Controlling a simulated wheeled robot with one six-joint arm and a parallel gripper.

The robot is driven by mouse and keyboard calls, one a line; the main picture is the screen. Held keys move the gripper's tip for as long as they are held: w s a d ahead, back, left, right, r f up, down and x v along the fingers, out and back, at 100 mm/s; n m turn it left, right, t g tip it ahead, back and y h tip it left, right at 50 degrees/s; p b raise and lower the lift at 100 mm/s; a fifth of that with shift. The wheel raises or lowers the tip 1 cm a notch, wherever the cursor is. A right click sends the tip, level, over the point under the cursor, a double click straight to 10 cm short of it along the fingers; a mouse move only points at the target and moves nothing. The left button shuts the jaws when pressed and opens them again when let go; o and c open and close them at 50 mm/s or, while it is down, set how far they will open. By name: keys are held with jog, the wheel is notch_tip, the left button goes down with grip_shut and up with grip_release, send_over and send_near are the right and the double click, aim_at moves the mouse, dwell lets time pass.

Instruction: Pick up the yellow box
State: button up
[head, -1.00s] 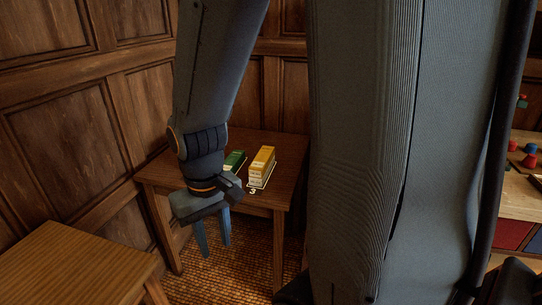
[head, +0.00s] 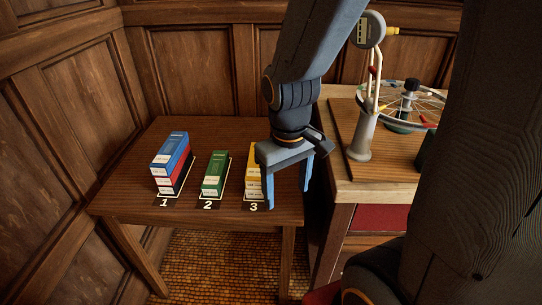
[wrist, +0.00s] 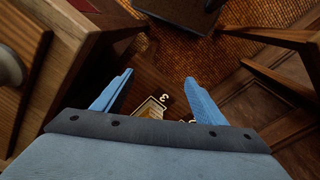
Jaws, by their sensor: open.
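A yellow box (head: 253,157) tops the stack at the spot marked 3, on the right of a small wooden table (head: 227,135). My gripper (head: 289,182) hangs with blue fingers pointing down, in front and to the right of that stack, and covers its right part. The gripper is open with nothing between its fingers. In the wrist view the fingers (wrist: 159,76) are spread, and part of the stack (wrist: 150,110) and the number 3 show beyond the gripper body. The gap between gripper and yellow box is hard to judge.
A blue, black and red stack (head: 171,163) stands at 1 and a green box (head: 216,174) at 2. A workbench (head: 385,190) with a wheel stand (head: 362,135) is close on the right. Panelled walls are behind and left.

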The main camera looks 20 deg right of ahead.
jog(key=w+n+t, duration=0.1)
jog(key=w+n, duration=0.5)
jog(key=n, duration=0.3)
jog(key=w+f+n+t+h+p, duration=0.1)
jog(key=w+n, duration=0.6)
jog(key=n, duration=0.2)
jog(key=w+a+f+n+t, duration=0.1)
jog(key=w+n, duration=0.6)
jog(key=n, duration=0.2)
jog(key=shift+f+n+t, duration=0.2)
jog(key=shift+n+t, duration=0.1)
jog(key=shift+w+n, duration=0.25)
jog(key=shift+n, duration=0.25)
jog(key=shift+w+a+f, duration=0.1)
jog(key=shift+w+f, duration=0.1)
jog(key=shift+f, duration=0.1)
jog(key=shift+n, duration=0.3)
jog(key=b+x, duration=0.2)
jog(key=x, duration=0.5)
jog(key=shift+w+f+b, duration=0.15)
jog(key=shift+w+b, duration=0.05)
jog(key=shift+b, duration=0.1)
jog(key=c, duration=1.3)
